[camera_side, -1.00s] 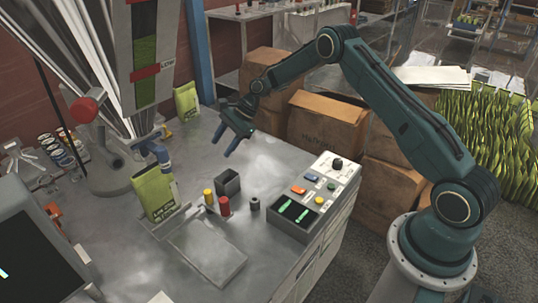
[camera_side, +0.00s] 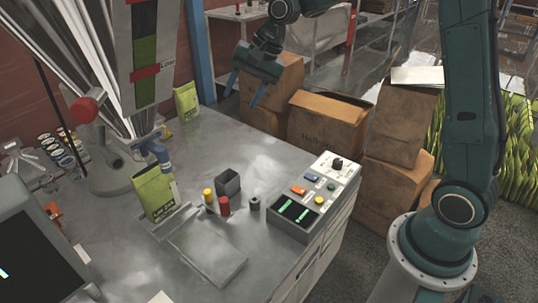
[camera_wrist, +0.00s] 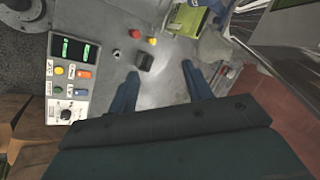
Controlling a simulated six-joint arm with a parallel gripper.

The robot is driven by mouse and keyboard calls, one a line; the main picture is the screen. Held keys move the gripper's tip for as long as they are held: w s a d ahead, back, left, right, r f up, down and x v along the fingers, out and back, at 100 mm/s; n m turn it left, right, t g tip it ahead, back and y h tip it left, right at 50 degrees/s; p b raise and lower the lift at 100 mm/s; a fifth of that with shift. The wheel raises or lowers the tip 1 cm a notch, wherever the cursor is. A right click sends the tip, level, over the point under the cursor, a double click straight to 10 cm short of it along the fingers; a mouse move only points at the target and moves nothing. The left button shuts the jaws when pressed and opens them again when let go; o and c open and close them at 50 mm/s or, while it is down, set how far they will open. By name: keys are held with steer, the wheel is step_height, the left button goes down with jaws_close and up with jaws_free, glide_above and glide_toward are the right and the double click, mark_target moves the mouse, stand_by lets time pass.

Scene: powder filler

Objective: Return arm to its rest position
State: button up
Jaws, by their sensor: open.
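My gripper (camera_side: 243,90) is open and empty, with its two blue fingers apart, in the air above the far end of the metal table (camera_side: 255,148). Cardboard boxes show behind and beside it. My arm is raised, its upper link near upright at the right of the side view and its elbow out of the frame at the top. In the wrist view the open fingers of my gripper (camera_wrist: 160,85) point down at the table, with bare metal between them.
A green pouch (camera_side: 154,192) stands under the filler, and another (camera_side: 187,101) stands further back. A control box (camera_side: 315,195), red and yellow cylinders (camera_side: 224,206) and a dark square cup (camera_side: 228,182) are on the table. Cardboard boxes (camera_side: 330,122) stand beyond it.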

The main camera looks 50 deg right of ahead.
steer(key=s+r+n+h, duration=0.1)
steer(key=s+n, duration=0.2)
steer(key=s, duration=0.7)
steer(key=s+r+n+t+h, duration=0.1)
steer(key=s+r+n, duration=0.1)
steer(key=s, duration=0.8)
steer(key=s+r+n+h, duration=0.1)
steer(key=s+n, duration=0.4)
steer(key=s, duration=0.6)
steer(key=shift+d+r, duration=0.3)
steer(key=shift+d, duration=0.1)
